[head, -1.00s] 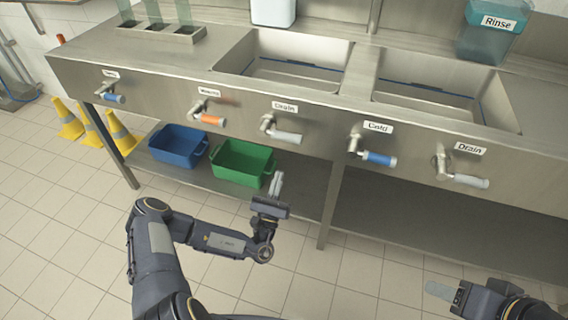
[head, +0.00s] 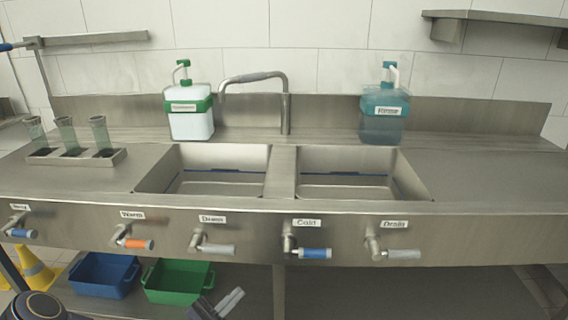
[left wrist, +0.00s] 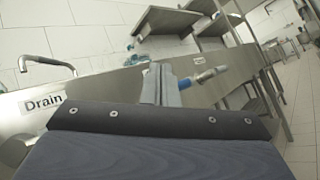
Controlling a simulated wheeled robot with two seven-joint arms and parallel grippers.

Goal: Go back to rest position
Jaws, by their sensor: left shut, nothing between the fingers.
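My left gripper (head: 231,302) shows at the bottom of the head view, below the sink front and just right of the green bin (head: 180,282). Its fingers are together with nothing between them. In the left wrist view its fingers (left wrist: 160,84) point toward the steel counter front, where a Drain label (left wrist: 44,102) and a blue-handled tap lever (left wrist: 205,75) show. My right gripper is out of the head view now.
A steel counter holds two sink basins (head: 218,185), with several levers along its front. A Rinse dispenser (head: 384,112), a green-topped dispenser (head: 191,116) and a rack of glasses (head: 76,156) stand on it. A blue bin (head: 104,275) sits on the lower shelf.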

